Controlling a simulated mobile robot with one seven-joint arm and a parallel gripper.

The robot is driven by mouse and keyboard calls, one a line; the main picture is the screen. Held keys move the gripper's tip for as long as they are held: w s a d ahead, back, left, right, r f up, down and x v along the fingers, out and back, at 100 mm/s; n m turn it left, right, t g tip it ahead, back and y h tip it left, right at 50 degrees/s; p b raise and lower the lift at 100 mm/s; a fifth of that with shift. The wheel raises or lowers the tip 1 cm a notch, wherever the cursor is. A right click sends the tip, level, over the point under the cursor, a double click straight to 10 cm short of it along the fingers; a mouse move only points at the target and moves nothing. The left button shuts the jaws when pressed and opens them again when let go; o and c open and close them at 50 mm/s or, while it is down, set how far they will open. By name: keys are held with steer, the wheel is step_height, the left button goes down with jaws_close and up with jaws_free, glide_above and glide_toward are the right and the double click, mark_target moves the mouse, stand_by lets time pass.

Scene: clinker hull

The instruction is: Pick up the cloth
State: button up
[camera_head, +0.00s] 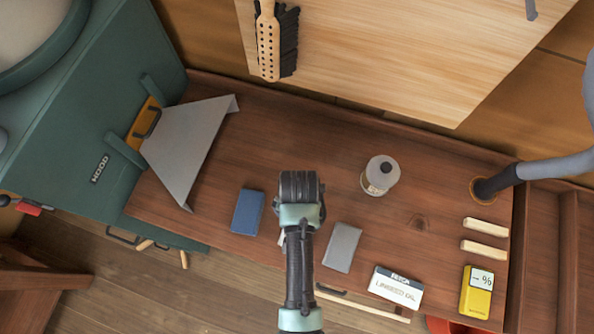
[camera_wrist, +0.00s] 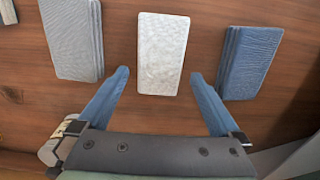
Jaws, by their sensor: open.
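Three flat, cloth-like pieces lie in a row on the brown wooden bench. A blue folded one (camera_head: 247,212) is left of my gripper (camera_head: 300,187) in the head view, and a grey folded one (camera_head: 342,247) is to its right. In the wrist view the order is reversed: grey (camera_wrist: 73,38) left, blue (camera_wrist: 250,62) right. A whitish textured piece (camera_wrist: 162,52) lies between them; I cannot tell if it is cloth. My gripper (camera_wrist: 160,76) is open and empty, its fingertips either side of the white piece's near end. My arm mostly hides that piece in the head view.
A grey bent sheet (camera_head: 188,145) is at the left, by the green cabinet (camera_head: 75,125). A round jar (camera_head: 381,175), a linseed oil box (camera_head: 396,288), a yellow meter (camera_head: 477,292) and two pale wood blocks (camera_head: 485,227) stand to the right. The bench behind my gripper is clear.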

steer(key=shift+f, duration=1.45)
steer(key=c, duration=1.3)
step_height(320, 180, up, 10)
steer(key=shift+r+b, duration=0.1)
steer(key=shift+b, duration=0.2)
